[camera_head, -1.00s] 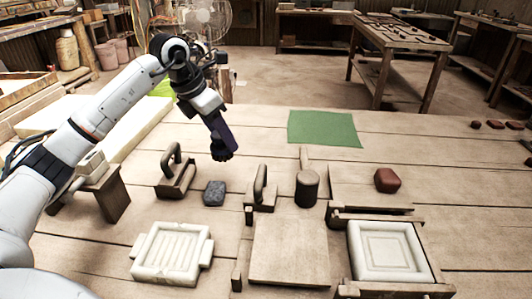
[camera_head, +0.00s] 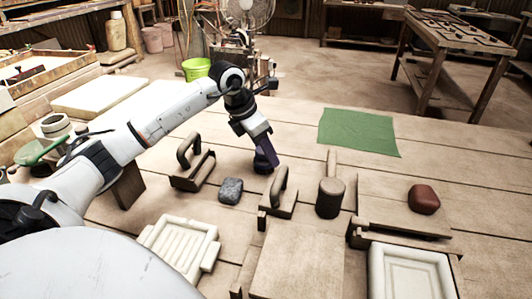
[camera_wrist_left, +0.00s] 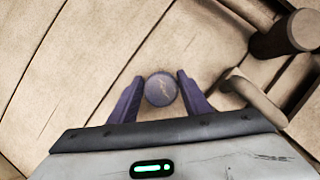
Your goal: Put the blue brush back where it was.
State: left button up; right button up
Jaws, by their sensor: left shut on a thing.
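My left gripper (camera_head: 264,150) is shut on the blue brush, low over the table between two handled wooden tools. In the left wrist view the brush (camera_wrist_left: 161,89) shows end-on as a round blue-purple cap with a faint mark, between the two purple fingers. In the head view the lower end of the brush (camera_head: 263,164) shows as a dark shape below the fingers. I cannot tell whether it touches the table. My right gripper is not in view.
A handled wooden tool (camera_head: 192,167) and a grey stone (camera_head: 230,191) stand left of the brush. Another handled tool (camera_head: 280,192) and a mallet (camera_head: 330,197) are close on the right. A green cloth (camera_head: 358,133) lies farther back, with bare planks between.

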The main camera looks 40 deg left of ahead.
pick_arm(q)
jog(key=shift+f, duration=0.1)
jog(key=shift+f, duration=0.15)
jog(key=o, duration=0.9)
jog(key=p+v, duration=0.1)
jog(key=v, duration=1.1)
